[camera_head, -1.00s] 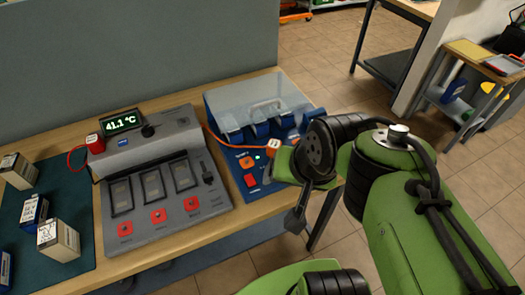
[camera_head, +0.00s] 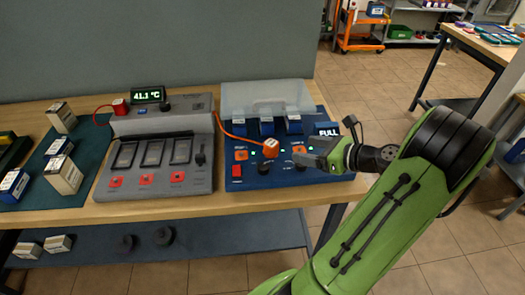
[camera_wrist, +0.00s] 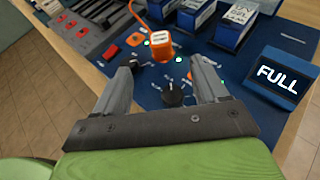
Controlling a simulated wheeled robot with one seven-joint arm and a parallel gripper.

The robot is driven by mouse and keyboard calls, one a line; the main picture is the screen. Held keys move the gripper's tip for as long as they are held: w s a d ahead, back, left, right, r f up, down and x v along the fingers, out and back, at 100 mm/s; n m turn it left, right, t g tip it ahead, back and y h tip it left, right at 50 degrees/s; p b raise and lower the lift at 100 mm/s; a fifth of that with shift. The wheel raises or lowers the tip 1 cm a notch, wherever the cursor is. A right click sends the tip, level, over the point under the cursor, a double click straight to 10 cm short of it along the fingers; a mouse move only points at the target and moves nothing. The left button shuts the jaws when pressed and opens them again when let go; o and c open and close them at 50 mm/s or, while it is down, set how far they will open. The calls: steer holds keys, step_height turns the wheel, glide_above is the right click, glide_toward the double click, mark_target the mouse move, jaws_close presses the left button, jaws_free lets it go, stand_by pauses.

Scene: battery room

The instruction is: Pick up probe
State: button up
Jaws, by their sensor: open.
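A red block (camera_head: 120,107) on a red cord sits at the left of the grey tester (camera_head: 150,205). No label tells which of the two is the probe. My gripper (camera_head: 302,154) is open over the right part of the charger. In the wrist view, the orange block is just beyond the fingertips (camera_wrist: 163,62), apart from them, with a black knob (camera_wrist: 173,94) lower between the fingers.
Blue batteries (camera_head: 266,126) stand in the charger below a clear raised lid (camera_head: 267,97). A "FULL" sign (camera_head: 327,130) is at its right. Boxes (camera_head: 63,175) stand on a green mat at left. A lower shelf (camera_head: 215,240) holds more boxes.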

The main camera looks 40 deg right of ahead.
mark_target(275, 145)
steer(key=b+x, duration=0.2)
steer(key=x, duration=0.5)
steer(key=b+x, duration=0.3)
steer(key=x, duration=0.5)
steer(key=shift+f, duration=0.25)
steer(key=shift+s+r, duration=0.1)
steer(key=shift+s, duration=0.05)
steer(key=shift+c, duration=0.3)
steer(key=c, duration=1.1)
